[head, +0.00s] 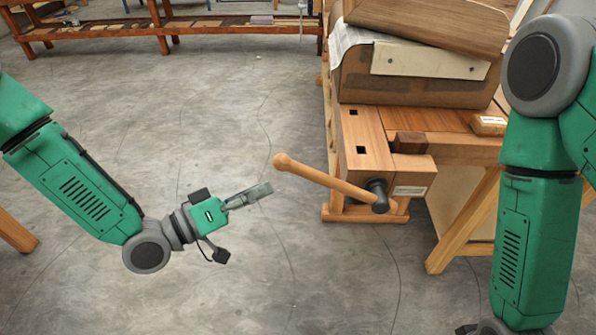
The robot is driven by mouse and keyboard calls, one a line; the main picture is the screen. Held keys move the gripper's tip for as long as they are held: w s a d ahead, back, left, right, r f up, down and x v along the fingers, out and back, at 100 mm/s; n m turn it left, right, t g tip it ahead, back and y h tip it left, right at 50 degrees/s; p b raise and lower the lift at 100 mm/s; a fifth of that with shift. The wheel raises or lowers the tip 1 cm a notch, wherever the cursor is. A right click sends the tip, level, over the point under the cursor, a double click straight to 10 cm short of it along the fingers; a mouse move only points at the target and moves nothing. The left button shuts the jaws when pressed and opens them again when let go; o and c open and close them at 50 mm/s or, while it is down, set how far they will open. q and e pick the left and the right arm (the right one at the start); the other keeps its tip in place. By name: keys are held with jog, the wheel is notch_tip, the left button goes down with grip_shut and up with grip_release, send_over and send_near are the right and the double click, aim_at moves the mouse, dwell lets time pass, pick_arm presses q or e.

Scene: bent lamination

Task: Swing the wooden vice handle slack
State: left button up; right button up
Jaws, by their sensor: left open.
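The wooden vice handle (325,182) is a round bar with a knob at its far left end. It runs from the upper left down to the right, into a dark metal screw hub (377,194) on the front of the wooden vice (408,172) at the bench corner. My left gripper (262,190) is open and empty, to the left of the handle's knob and slightly below it, apart from it. My right arm (535,220) hangs at the right edge; its gripper is mostly cut off at the bottom, so its jaws cannot be seen.
A wooden workbench (365,130) carries a bent wooden form (420,85) with a pale strip on it. A small wooden block (488,125) lies on the bench top. A low wooden shelf (165,28) stands at the back. The concrete floor (240,120) around my left gripper is clear.

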aim_at(305, 175)
pick_arm(q)
jog(key=x, duration=0.6)
jog(key=s+x, duration=0.1)
jog(key=x, duration=0.2)
jog(key=shift+w+d, duration=0.15)
jog(key=shift+d, duration=0.55)
jog(key=shift+w, duration=0.4)
jog(key=shift+a, duration=0.25)
jog(key=shift+d, duration=0.3)
jog(key=c, duration=0.9)
jog(key=shift+d, duration=0.1)
grip_shut()
